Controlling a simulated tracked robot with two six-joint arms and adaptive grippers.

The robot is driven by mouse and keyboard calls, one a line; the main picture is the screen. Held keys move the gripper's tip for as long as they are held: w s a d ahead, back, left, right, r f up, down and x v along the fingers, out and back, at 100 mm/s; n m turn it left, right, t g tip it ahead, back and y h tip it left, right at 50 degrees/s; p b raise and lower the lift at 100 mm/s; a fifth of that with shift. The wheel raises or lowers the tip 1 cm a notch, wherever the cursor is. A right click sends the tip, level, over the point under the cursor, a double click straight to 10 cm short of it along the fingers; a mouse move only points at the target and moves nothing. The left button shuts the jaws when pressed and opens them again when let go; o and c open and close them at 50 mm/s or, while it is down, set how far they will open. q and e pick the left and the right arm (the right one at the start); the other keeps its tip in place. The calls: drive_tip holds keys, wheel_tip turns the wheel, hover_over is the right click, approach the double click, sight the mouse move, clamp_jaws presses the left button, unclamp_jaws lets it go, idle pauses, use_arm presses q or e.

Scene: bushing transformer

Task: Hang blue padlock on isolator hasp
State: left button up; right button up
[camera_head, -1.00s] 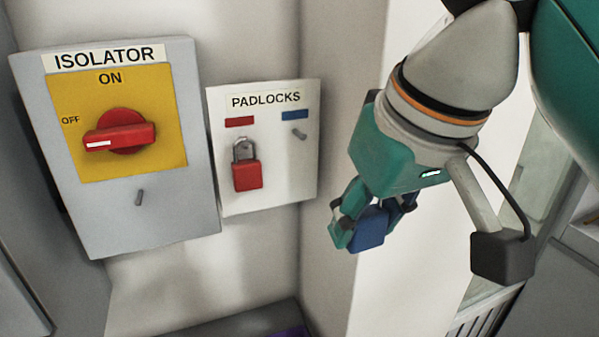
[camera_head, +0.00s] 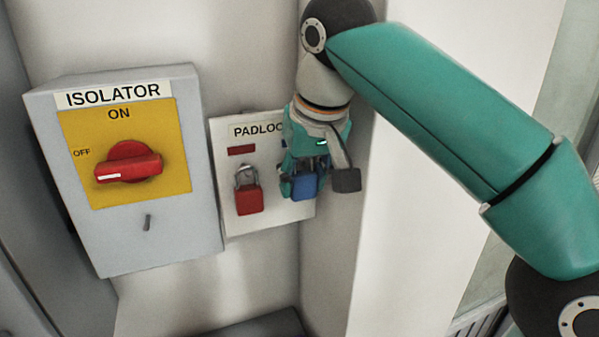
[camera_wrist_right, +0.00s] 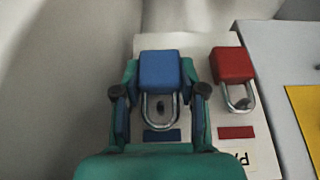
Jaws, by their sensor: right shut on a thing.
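The blue padlock (camera_head: 304,186) is in my right gripper (camera_head: 303,184), in front of the right side of the padlock board. In the right wrist view the gripper (camera_wrist_right: 160,95) has its fingers on both sides of the blue padlock (camera_wrist_right: 162,72), and the closed-looking shackle frames a small dark peg on the board. I cannot tell whether the shackle is around the peg or only in front of it. The isolator box (camera_head: 140,240) is at the left, with its hasp (camera_head: 147,222) a small grey peg below the red switch (camera_head: 128,165). My left gripper is not seen.
The padlock board (camera_head: 262,220) is on the wall right of the isolator. A red padlock (camera_head: 248,198) hangs on it, left of my right gripper; it also shows in the right wrist view (camera_wrist_right: 232,66). A wall corner stands close to the board's right.

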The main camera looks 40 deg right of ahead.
drive_tip(key=shift+w+d+f, duration=0.1)
drive_tip(key=shift+w+f, duration=0.05)
drive_tip(key=shift+w, duration=0.25)
drive_tip(key=shift+w+d+f, duration=0.1)
drive_tip(key=shift+w+f, duration=0.05)
drive_tip(key=shift+w, duration=0.25)
drive_tip(key=shift+f, duration=0.2)
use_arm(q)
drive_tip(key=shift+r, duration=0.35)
use_arm(e)
drive_tip(key=shift+f, duration=0.1)
drive_tip(key=shift+f, duration=0.2)
drive_tip(key=o, duration=1.2)
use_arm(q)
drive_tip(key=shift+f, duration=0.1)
